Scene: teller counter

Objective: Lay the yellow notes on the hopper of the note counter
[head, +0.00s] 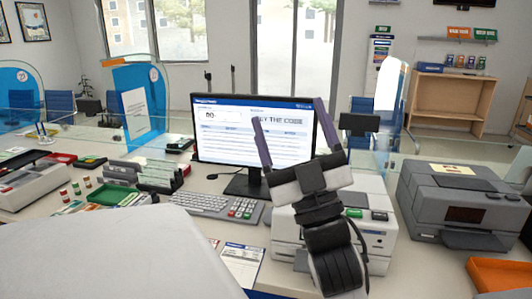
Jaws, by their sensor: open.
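My gripper (287,112) is raised in the middle of the view, its two purple-grey fingers spread apart and empty, in front of the monitor. A pale yellow flat piece (453,169) lies on top of the grey machine (455,205) at the right; I cannot tell if it is notes or a label. A white machine (376,238) stands behind my wrist, which hides part of it. Another pale machine (30,190) stands at the left edge. I cannot tell which machine is the note counter, and no hopper is clear.
A monitor (225,140) and keyboard (205,204) stand mid-counter. A green tray (110,196), stamps and a card rack (160,177) are at the left. An orange tray (490,272) is at the lower right. A printed form (241,262) lies in front. Glass screens stand behind.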

